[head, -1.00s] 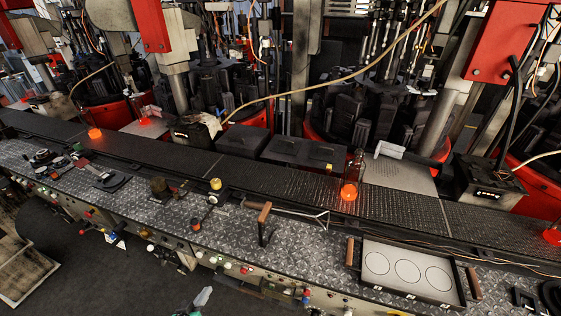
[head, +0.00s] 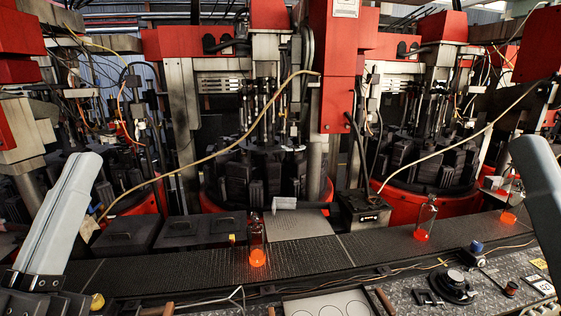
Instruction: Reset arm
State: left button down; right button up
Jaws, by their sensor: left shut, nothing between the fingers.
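My left arm rises as a pale grey link at the left edge. The dark parts of my left gripper (head: 32,298) show below it in the bottom left corner, partly cut off by the frame; it is shut with nothing in it. A grey link of my right arm shows at the right edge, but its gripper is out of the picture. Neither arm touches a bottle.
A dark conveyor (head: 200,272) crosses the view. Glowing orange-bottomed glass bottles stand on it, one near the middle (head: 257,240) and one farther right (head: 426,218). A tray with circles (head: 325,306) is cut off below. Red-framed mould machines (head: 262,165) stand behind.

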pick_arm(q)
jog(key=s+r+p, duration=0.2)
jog(key=r+p, duration=1)
jog(key=r, duration=0.2)
jog(key=s+r+m+t+p, duration=0.1)
jog(key=s+r+p, duration=0.1)
jog(key=r+p, duration=1.1)
jog(key=shift+s+r, duration=0.35)
jog(key=shift+r, duration=0.1)
